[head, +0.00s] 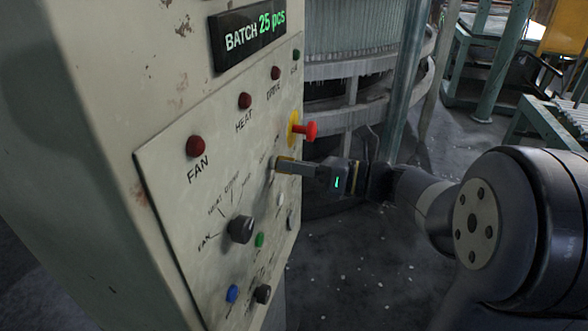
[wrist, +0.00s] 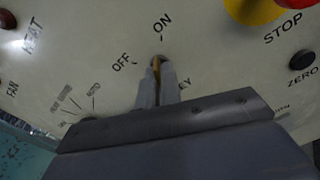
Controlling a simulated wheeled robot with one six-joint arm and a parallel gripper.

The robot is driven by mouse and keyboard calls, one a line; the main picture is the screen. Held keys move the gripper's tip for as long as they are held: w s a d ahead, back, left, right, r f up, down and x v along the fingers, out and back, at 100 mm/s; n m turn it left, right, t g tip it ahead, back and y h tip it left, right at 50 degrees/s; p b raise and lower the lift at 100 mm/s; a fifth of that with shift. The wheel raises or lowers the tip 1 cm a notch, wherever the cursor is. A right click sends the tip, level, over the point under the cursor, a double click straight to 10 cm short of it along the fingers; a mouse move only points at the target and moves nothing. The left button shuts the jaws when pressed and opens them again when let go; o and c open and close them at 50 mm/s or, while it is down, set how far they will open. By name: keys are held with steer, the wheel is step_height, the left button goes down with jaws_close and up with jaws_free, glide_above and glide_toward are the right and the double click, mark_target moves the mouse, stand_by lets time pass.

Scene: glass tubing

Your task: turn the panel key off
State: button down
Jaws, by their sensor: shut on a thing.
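The panel key (wrist: 156,66) is a small brass-coloured piece at the panel face, below the ON label (wrist: 162,25) and to the right of the OFF label (wrist: 121,62) in the wrist view. My gripper (wrist: 158,76) is shut on it, with one finger on each side. In the head view my gripper (head: 283,166) reaches in from the right and its fingertips meet the panel (head: 180,205). The fingers hide most of the key, so I cannot tell exactly which mark it points to.
A red stop button on a yellow base (head: 305,129) sticks out just above my gripper. A black selector knob (head: 241,229), a green button (head: 259,240) and a blue button (head: 232,293) are lower on the panel. Red lamps line the top.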

steer(key=n+b, duration=0.2)
steer(key=n, duration=0.1)
steer(key=shift+f+n, duration=0.15)
steer(key=shift+n, duration=0.25)
steer(key=n+b, duration=0.2)
steer(key=n, duration=0.1)
steer(key=shift+n+b, duration=0.3)
steer(key=shift+b, duration=0.1)
steer(key=shift+n+b, duration=2.85)
steer(key=shift+n, duration=0.35)
steer(key=c, duration=1.6)
jaws_free()
steer(key=shift+d, duration=0.15)
